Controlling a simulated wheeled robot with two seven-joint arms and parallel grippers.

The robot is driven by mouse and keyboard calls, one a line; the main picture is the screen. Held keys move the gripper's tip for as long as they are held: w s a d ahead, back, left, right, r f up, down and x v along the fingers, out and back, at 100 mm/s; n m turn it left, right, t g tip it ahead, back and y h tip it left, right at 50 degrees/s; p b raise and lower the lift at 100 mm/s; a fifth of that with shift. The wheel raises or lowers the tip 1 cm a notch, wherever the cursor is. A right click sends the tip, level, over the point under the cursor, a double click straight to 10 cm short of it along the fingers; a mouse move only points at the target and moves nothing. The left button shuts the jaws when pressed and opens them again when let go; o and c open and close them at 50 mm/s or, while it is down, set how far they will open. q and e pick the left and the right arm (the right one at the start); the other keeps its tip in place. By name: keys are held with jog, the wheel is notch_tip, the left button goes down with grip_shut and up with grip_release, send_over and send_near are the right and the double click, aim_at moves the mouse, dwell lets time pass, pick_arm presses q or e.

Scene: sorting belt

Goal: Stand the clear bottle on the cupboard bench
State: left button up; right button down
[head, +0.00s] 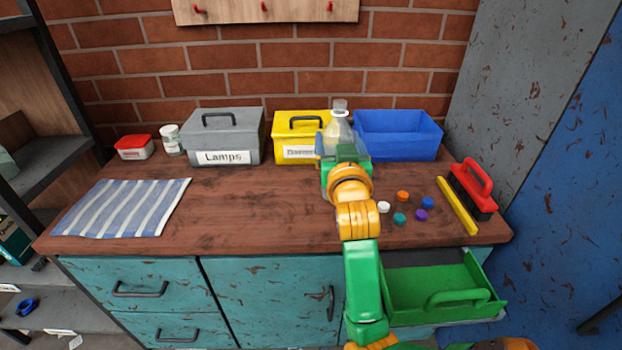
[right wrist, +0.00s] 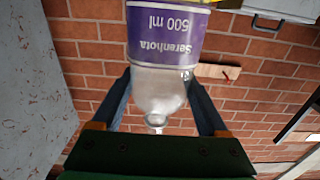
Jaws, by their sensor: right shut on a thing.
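The clear bottle (head: 338,128) shows above my right gripper (head: 344,152) in the head view, upright, in front of the yellow box and the blue bin. In the right wrist view the picture is inverted, and the bottle (right wrist: 160,92) with its purple label sits between the two dark fingers of my right gripper (right wrist: 161,80). The gripper is shut on it. The bottle's lower part is hidden by the gripper in the head view, so I cannot tell whether its base touches the wooden bench top (head: 250,200). My left gripper is not in view.
Behind stand a grey Lamps box (head: 223,140), a yellow box (head: 292,150) and a blue bin (head: 398,137). Several caps (head: 402,196), a yellow bar (head: 457,205) and a red brush (head: 474,185) lie right. A drawer with a green tray (head: 430,287) is open. The middle left is clear.

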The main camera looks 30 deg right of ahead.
jog(key=w+a+f+b, duration=0.2)
jog(key=w+f, duration=0.3)
jog(key=f, duration=0.4)
jog(key=shift+w+f, duration=0.2)
jog(key=shift+w, duration=0.15)
jog(key=shift+f, duration=0.1)
